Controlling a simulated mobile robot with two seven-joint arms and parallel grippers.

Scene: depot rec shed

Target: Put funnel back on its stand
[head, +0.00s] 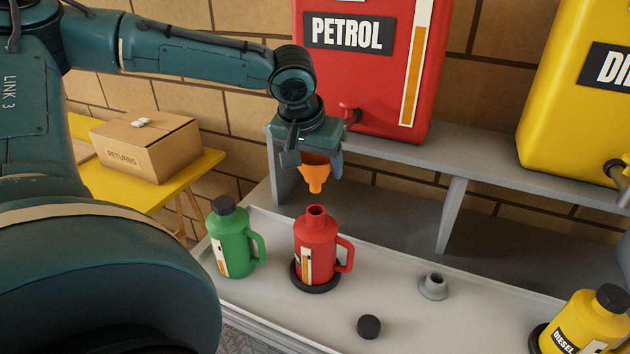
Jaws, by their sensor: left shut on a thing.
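An orange funnel (315,175) is held spout down by my left gripper (313,157), which is shut on it. The gripper is above the red bottle (317,240), with a gap between the spout and the bottle's open mouth. The grey stand (433,286), a small ring-shaped piece with a hole in its top, sits empty on the tray to the right of the red bottle. My right gripper is not in view.
A green capped bottle (231,240) stands left of the red one. A black cap (368,326) lies on the grey tray (390,262). A yellow diesel bottle (583,325) is at the right. Red petrol (375,75) and yellow tanks (570,95) stand on the shelf behind.

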